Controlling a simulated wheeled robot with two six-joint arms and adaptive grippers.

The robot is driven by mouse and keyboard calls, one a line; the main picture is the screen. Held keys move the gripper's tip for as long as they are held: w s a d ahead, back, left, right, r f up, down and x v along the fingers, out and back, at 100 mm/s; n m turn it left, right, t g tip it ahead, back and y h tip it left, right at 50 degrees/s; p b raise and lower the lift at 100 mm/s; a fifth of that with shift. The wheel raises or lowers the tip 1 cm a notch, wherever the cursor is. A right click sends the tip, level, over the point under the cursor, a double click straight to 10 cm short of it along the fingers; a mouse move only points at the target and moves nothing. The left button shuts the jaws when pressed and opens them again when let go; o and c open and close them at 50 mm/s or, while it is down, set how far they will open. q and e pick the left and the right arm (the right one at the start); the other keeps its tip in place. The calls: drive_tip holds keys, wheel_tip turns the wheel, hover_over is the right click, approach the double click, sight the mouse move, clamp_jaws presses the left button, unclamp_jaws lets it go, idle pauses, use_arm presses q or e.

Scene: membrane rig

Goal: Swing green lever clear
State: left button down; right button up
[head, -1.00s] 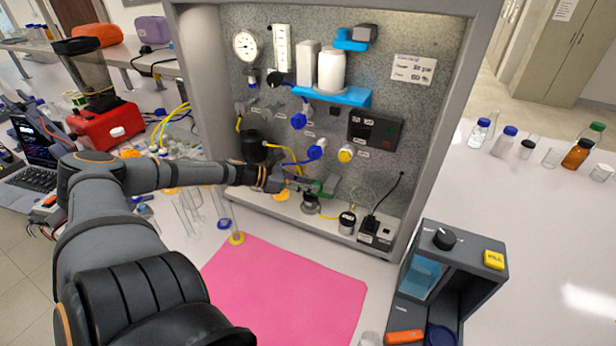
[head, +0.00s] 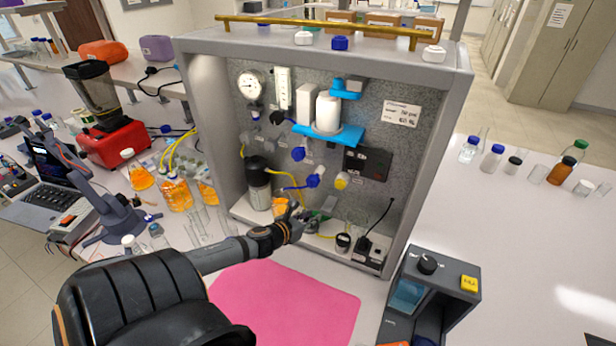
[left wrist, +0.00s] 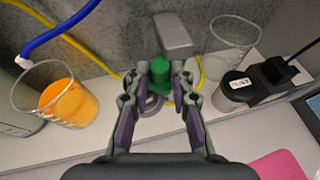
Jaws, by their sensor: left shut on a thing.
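The green lever (left wrist: 161,74) sits low in the membrane rig, near its floor. In the left wrist view it stands between my left fingertips (left wrist: 159,86), with a grey block (left wrist: 173,36) just behind it. My left gripper (head: 299,221) reaches into the rig from the left in the head view and is shut on the lever. There the gripper hides most of the lever, and only a little green (head: 313,214) shows. My right gripper is not in view.
A beaker of orange liquid (left wrist: 68,101) stands left of my fingers, with a blue tube above it. An empty glass (left wrist: 232,48) and a black plug (left wrist: 264,78) are to the right. A pink mat (head: 285,305) lies in front of the rig.

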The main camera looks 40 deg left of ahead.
sight(323, 216)
use_arm(q)
drive_tip(key=w+d+n+g+y+b, duration=0.2)
drive_tip(key=d+n+g+y, duration=0.4)
drive_tip(key=n+y, duration=0.5)
drive_tip(key=shift+w+d+n+g+y+b, duration=0.15)
drive_tip(key=shift+d+n+g+y+b, duration=0.25)
drive_tip(key=shift+n+g, duration=0.75)
drive_tip(key=shift+a, duration=0.1)
drive_tip(key=c, duration=1.2)
unclamp_jaws()
drive_tip(key=shift+w, duration=0.1)
drive_tip(key=shift+o, duration=0.2)
